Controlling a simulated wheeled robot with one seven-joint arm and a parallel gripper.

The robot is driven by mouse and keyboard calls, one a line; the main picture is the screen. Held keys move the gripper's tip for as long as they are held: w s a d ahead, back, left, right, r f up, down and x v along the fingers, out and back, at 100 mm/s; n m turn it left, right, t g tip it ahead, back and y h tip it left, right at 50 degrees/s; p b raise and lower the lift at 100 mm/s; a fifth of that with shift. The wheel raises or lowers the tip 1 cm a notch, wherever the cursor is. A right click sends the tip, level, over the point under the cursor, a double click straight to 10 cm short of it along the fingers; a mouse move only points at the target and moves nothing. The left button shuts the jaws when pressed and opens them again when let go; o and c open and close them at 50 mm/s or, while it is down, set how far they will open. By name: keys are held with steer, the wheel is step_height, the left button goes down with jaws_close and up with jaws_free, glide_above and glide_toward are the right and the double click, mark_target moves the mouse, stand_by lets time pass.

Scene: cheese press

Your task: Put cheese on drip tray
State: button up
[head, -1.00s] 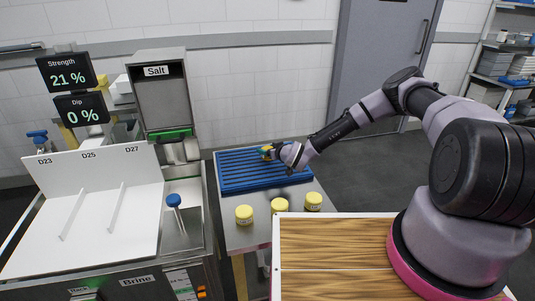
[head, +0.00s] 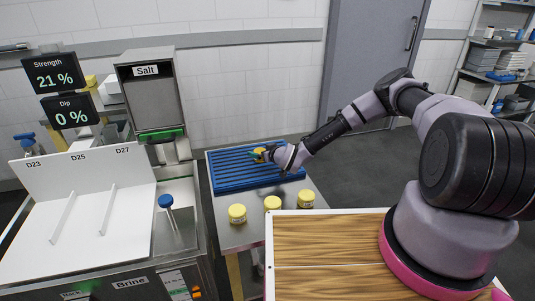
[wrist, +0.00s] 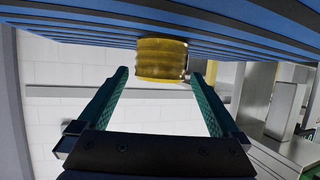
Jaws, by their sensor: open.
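A yellow cheese (head: 258,153) sits on the slatted blue drip tray (head: 228,178), toward the tray's back right. In the wrist view the cheese (wrist: 161,60) stands on the blue slats of the tray (wrist: 60,25), ahead of and between the fingertips. My gripper (head: 262,156) is at the tray beside the cheese. In the wrist view my gripper (wrist: 160,80) has its two green fingers wide apart, with clear gaps to the cheese on both sides. My gripper partly hides the cheese in the head view.
Three yellow tubs, the left one (head: 237,213) among them, stand on the steel table in front of the tray. The brine station (head: 85,220) with a blue-handled tool (head: 166,202) and the salt box (head: 146,92) are at left. A wooden board (head: 320,245) lies in front.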

steer(key=v, duration=1.1)
steer(key=s+d+r+m+g+h, duration=0.1)
steer(key=d+r+h, duration=0.1)
steer(key=d+r, duration=0.6)
steer(key=s+d+r+g+h, duration=0.2)
steer(key=d+r, duration=0.1)
steer(key=r, duration=0.9)
steer(key=s+d+r+m+g+h, duration=0.1)
steer(key=d+r, duration=0.5)
steer(key=r, duration=0.5)
steer(key=s+d+r+m, duration=0.2)
steer(key=s+r+m, duration=0.2)
steer(key=s+r, duration=0.5)
steer(key=s+d+r+m, duration=0.2)
steer(key=s+r+m, duration=0.2)
steer(key=s+r, duration=0.5)
steer(key=s, duration=0.7)
steer(key=shift+g, duration=0.3)
